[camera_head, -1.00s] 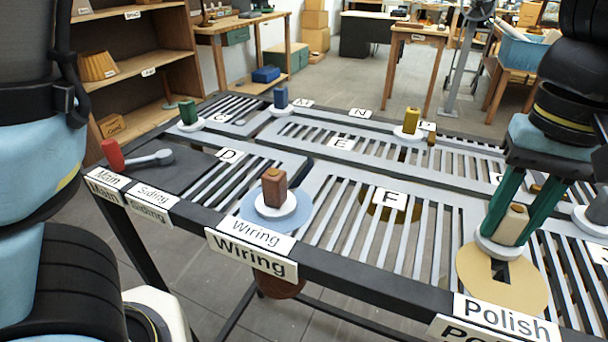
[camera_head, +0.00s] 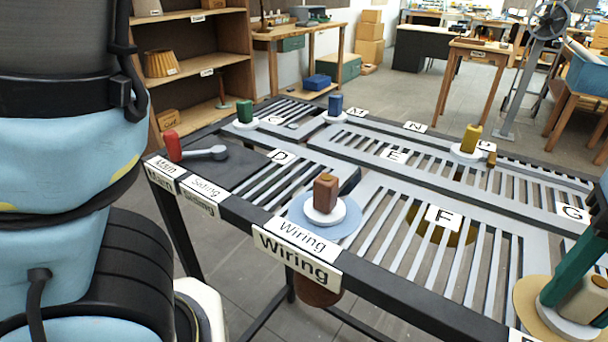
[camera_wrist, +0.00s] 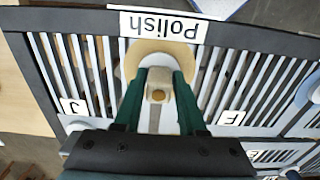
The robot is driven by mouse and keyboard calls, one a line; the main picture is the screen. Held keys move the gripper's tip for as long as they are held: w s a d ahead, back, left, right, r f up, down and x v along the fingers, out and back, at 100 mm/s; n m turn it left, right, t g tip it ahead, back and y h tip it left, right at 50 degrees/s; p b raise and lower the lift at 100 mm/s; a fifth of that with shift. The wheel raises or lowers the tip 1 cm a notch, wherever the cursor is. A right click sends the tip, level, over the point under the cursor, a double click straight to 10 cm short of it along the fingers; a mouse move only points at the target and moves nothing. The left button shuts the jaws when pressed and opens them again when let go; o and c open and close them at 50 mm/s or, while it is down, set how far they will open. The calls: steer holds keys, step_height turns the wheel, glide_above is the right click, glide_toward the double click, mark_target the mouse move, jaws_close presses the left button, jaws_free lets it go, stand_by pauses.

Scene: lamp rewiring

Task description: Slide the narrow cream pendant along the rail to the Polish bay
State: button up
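The narrow cream pendant's block (camera_head: 583,298), with its white round base, stands at the lower right of the head view. In the wrist view the cream block (camera_wrist: 158,86) with its brown top button stands between my green fingers. My gripper (camera_wrist: 160,76) is closed on it from both sides. The pendant's base overlaps the tan disc of the Polish bay (camera_head: 527,300). The Polish label (camera_wrist: 160,26) lies just beyond it in the wrist view. In the head view my right finger is partly cut off by the frame edge.
The rail table has slotted panels. A brown block (camera_head: 325,192) stands on the blue Wiring disc. Yellow (camera_head: 470,138), blue (camera_head: 335,105) and green (camera_head: 244,111) blocks stand farther back. A red-handled lever (camera_head: 173,146) is at the left corner.

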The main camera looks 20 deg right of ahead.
steer(key=shift+o, duration=1.1)
steer(key=shift+f, duration=0.1)
